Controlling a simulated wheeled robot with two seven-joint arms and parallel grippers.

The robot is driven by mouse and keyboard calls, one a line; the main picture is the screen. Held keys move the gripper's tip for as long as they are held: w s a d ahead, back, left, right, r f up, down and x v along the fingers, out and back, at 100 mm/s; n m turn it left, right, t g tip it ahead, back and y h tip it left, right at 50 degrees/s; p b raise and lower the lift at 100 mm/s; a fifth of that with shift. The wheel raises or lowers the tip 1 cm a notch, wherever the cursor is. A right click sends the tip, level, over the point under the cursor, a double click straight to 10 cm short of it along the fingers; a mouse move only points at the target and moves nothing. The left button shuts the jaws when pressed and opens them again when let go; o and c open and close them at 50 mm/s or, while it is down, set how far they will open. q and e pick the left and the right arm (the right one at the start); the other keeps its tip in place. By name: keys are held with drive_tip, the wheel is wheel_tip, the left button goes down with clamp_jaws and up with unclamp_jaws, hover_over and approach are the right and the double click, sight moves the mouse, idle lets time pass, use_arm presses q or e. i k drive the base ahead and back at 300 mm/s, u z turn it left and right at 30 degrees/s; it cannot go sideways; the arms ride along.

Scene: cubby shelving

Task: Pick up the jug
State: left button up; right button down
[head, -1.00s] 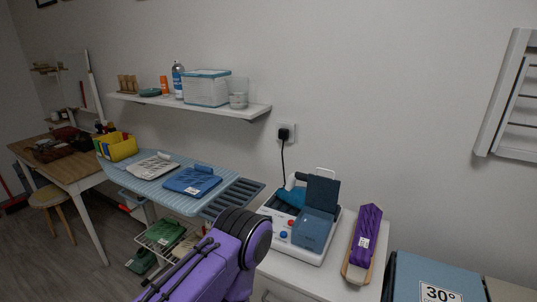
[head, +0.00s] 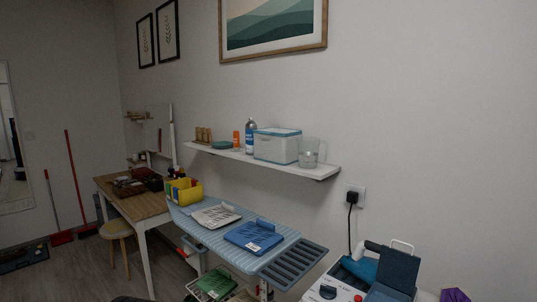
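The jug (head: 309,157) is a clear, see-through vessel standing upright at the right end of the white wall shelf (head: 262,161). It looks partly filled with something pale. It stands just right of a clear storage box (head: 277,147) with a blue lid, and nothing hides it from the front. Neither of my grippers shows in the head view. I cannot see whether they hold anything.
The shelf also bears a blue-and-white bottle (head: 251,136), an orange bottle (head: 237,140) and a teal dish (head: 222,145). A wall socket (head: 355,196) and an iron station (head: 361,283) are lower right.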

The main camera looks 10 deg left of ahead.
sight(308, 147)
drive_tip(key=u, duration=1.9)
drive_tip(key=i, duration=1.9)
drive_tip(key=z, duration=0.8)
